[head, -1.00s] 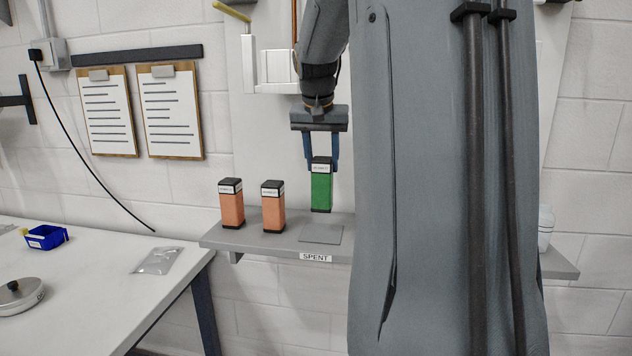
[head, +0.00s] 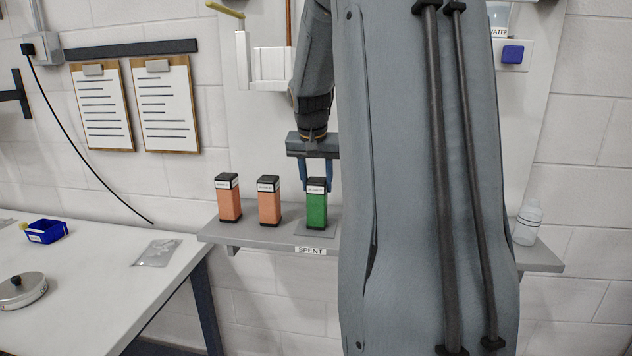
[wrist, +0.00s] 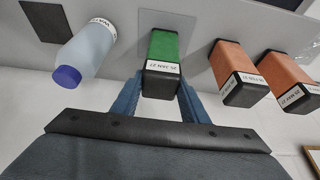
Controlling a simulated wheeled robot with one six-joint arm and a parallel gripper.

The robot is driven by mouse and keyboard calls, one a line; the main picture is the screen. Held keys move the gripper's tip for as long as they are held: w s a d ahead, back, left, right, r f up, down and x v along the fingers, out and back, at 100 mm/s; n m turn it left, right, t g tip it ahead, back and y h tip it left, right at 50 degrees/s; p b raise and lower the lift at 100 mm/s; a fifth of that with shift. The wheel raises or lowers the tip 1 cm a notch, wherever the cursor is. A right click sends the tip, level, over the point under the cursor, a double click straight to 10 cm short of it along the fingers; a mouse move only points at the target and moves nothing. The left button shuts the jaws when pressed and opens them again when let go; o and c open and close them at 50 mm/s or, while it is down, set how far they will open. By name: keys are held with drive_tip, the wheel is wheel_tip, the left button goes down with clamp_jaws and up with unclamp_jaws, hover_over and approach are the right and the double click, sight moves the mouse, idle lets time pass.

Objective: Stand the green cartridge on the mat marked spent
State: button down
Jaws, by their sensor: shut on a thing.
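The green cartridge (head: 316,208) with black ends and a white label stands upright over the grey mat (head: 301,235) behind the SPENT label (head: 311,251) on the shelf. It appears to rest on the mat. My gripper (head: 316,188) comes from above with its blue fingers on both sides of the cartridge's top. In the wrist view my gripper (wrist: 160,100) is shut on the green cartridge (wrist: 164,48), whose far end meets the pale mat (wrist: 190,20).
Two orange cartridges (head: 229,203) (head: 269,205) stand on the shelf (head: 240,232) left of the green one. A bottle (wrist: 88,50) with a blue cap and a dark square mat (wrist: 42,20) show in the wrist view. My arm hides the shelf's middle.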

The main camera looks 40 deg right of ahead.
drive_tip(key=shift+f, duration=0.1)
drive_tip(key=c, duration=1)
unclamp_jaws()
drive_tip(key=shift+c, duration=0.2)
